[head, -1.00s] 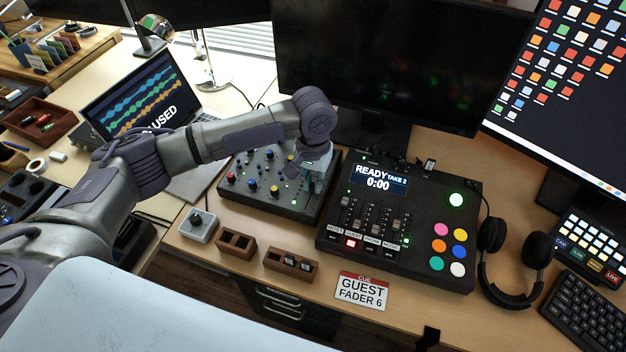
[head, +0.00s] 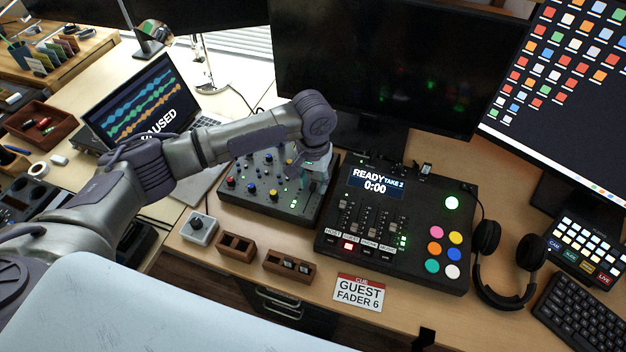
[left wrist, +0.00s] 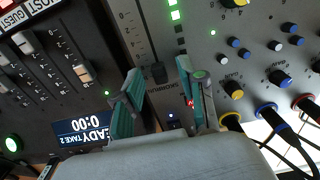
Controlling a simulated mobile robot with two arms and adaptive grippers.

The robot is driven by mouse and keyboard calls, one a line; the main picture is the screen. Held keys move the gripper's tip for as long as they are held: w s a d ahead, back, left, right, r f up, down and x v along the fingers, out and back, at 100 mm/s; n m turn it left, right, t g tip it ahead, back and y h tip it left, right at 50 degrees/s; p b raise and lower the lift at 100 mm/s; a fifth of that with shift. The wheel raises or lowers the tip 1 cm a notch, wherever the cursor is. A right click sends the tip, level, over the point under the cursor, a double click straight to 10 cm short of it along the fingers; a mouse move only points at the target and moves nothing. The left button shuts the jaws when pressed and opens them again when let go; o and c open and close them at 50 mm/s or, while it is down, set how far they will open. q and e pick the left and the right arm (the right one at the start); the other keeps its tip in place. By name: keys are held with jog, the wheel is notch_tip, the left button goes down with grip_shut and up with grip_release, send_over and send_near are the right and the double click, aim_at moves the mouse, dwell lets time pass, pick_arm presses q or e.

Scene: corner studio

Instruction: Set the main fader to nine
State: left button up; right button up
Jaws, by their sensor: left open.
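The knob mixer (head: 262,185) lies behind and left of the black fader console. In the left wrist view, a single dark fader cap (left wrist: 159,73) sits in a slot beside a printed scale on the mixer's grey panel. I take it as the main fader; the small numbers are hard to read. My left gripper (head: 318,180) is over the mixer's right edge. In the left wrist view, its teal fingers (left wrist: 160,85) are open, one on each side of the cap with gaps showing. The head view hides the cap behind the gripper. My right gripper is out of view.
The black fader console (head: 330,243) reads READY, TAKE 2, 0:00. A cue card (head: 360,293) in front says GUEST FADER 6. A small knob box (head: 199,227) and wooden holders (head: 290,264) line the front. Headphones (head: 487,270) lie at right; a monitor (head: 385,70) stands behind.

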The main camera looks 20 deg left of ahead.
aim_at(313, 185)
pick_arm(q)
notch_tip(313, 185, up, 12)
dwell(0.4)
jog(key=shift+f, duration=0.1)
dwell(0.3)
